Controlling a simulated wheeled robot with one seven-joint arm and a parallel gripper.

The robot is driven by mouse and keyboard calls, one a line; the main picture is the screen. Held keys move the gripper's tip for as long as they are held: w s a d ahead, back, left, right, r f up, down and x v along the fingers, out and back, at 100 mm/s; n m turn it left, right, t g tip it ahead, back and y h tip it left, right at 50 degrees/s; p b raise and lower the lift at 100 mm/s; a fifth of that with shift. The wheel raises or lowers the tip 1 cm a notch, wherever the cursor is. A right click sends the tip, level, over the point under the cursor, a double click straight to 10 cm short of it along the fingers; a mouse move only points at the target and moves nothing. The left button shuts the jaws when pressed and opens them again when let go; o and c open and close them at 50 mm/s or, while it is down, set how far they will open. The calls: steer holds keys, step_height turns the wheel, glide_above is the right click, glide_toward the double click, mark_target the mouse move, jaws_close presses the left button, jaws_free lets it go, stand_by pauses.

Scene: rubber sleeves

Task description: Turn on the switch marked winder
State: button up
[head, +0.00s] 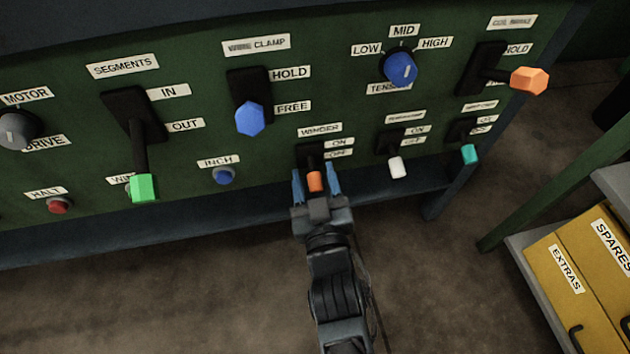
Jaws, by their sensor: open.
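The winder switch (315,180) has an orange tip on a short black lever. It sits on the green panel under a label that reads WINDER (320,130). Its ON label (339,143) is above its OFF label (338,154), to the right of the lever. The lever points down, toward the OFF side. My gripper (316,184) is open, with one blue finger on each side of the orange tip. I cannot tell whether either finger touches it.
A white-tipped switch (397,167) and a teal-tipped switch (469,154) stand to the right. A blue INCH button (223,175) is to the left. A blue-knobbed clamp lever (250,118) and a green-tipped lever (143,187) stick out further left. Yellow boxes (570,255) are at lower right.

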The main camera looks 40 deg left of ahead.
mark_target(314, 167)
steer(key=shift+c, duration=0.3)
jaws_close()
steer(key=shift+r+p, duration=0.25)
steer(key=shift+p, duration=0.45)
steer(key=p, duration=0.4)
steer(key=shift+r+g+h, duration=0.3)
steer(key=shift+r+h, duration=0.1)
steer(key=p, duration=0.4)
steer(key=g+h+p, duration=0.1)
steer(key=p, duration=0.2)
steer(key=shift+d+r+h+p, duration=0.15)
steer(key=shift+r+h+p, duration=0.15)
steer(key=shift+r+p, duration=0.1)
steer(key=g+h+p, duration=0.1)
steer(key=p, duration=0.2)
steer(key=g+h+p, duration=0.1)
steer(key=p, duration=0.3)
steer(key=shift+r, duration=0.4)
steer(key=g+h+p, duration=0.1)
steer(key=p, duration=0.2)
steer(key=shift+r, duration=0.15)
steer(key=shift+g+h+p, duration=0.3)
steer(key=shift+g+h, duration=0.1)
